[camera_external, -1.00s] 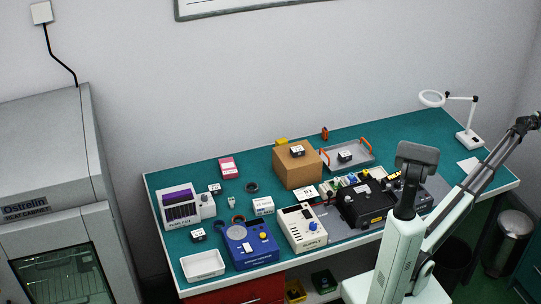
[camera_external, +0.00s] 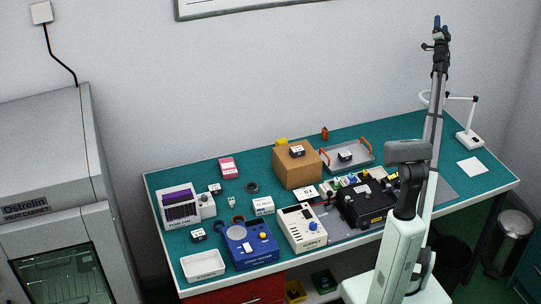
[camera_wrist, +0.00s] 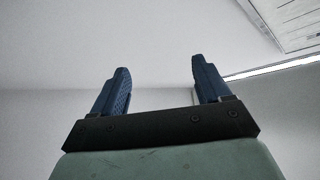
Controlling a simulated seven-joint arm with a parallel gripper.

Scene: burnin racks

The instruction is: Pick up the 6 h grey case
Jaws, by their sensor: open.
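The label text is too small to read, so I cannot tell which is the 6 h case. My gripper (camera_external: 441,27) is raised high above the right side of the table, far from all of them. In the wrist view my gripper (camera_wrist: 157,72) is open and empty, facing wall and ceiling.
A cardboard box (camera_external: 296,172) stands mid-table. A black rack unit (camera_external: 366,207), a cream supply (camera_external: 302,230) and a blue tester (camera_external: 248,244) line the front. A white bin (camera_external: 202,265) sits front left. A magnifier lamp (camera_external: 469,138) stands at the right.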

